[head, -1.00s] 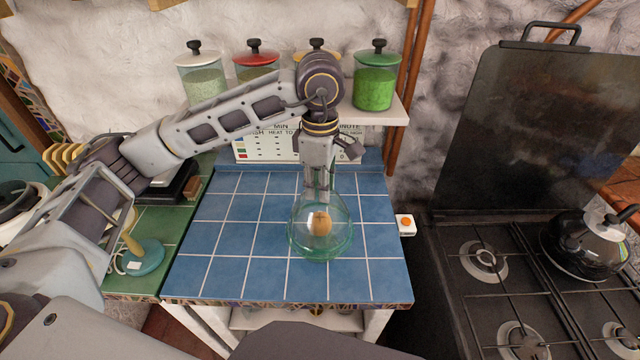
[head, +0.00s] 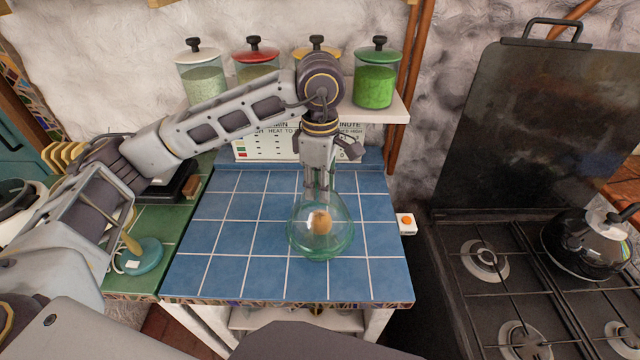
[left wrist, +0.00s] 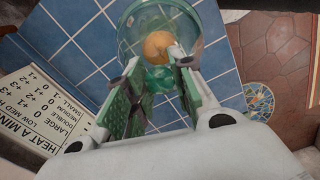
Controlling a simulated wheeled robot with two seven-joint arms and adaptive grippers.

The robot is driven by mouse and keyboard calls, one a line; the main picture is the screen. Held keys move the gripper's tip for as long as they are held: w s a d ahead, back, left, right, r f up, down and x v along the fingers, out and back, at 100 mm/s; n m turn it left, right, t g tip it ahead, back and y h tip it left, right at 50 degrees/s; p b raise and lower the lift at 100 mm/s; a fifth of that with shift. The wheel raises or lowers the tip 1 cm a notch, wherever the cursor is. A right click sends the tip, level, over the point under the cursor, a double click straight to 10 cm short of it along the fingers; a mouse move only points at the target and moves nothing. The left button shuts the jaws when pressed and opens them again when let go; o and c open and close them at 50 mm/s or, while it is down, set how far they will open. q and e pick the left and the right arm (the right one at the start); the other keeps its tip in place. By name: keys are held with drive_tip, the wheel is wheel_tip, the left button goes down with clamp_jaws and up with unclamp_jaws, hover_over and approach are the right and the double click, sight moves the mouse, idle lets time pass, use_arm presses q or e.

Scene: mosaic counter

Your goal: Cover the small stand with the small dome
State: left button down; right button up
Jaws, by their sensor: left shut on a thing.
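The small dome (head: 337,238) is clear, green-tinted glass and stands upright on the blue tiled counter. A round orange-brown thing (head: 320,222) shows through the glass; it also shows in the left wrist view (left wrist: 158,45). I cannot make out the small stand clearly through the glass. My left gripper (head: 319,192) points straight down above the dome and is shut on its top. In the left wrist view the two fingers of my left gripper (left wrist: 160,95) flank the dome's top, and the dome (left wrist: 128,32) spreads beyond them. My right gripper is not in view.
The blue tiled counter (head: 230,235) is clear around the dome. Several lidded jars (head: 375,88) stand on a shelf behind. A teal round thing (head: 143,257) lies on the green tiles at left. A stove with a black kettle (head: 583,245) is at right.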

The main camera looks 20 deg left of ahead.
use_arm(q)
drive_tip(key=c, duration=1.1)
unclamp_jaws()
drive_tip(key=shift+c, duration=0.2)
drive_tip(key=shift+r, duration=5.95)
drive_tip(key=shift+r, duration=0.1)
wheel_tip(320, 180, up, 9)
drive_tip(key=p, duration=0.9)
drive_tip(key=shift+r+p, duration=0.45)
drive_tip(key=shift+p, duration=0.1)
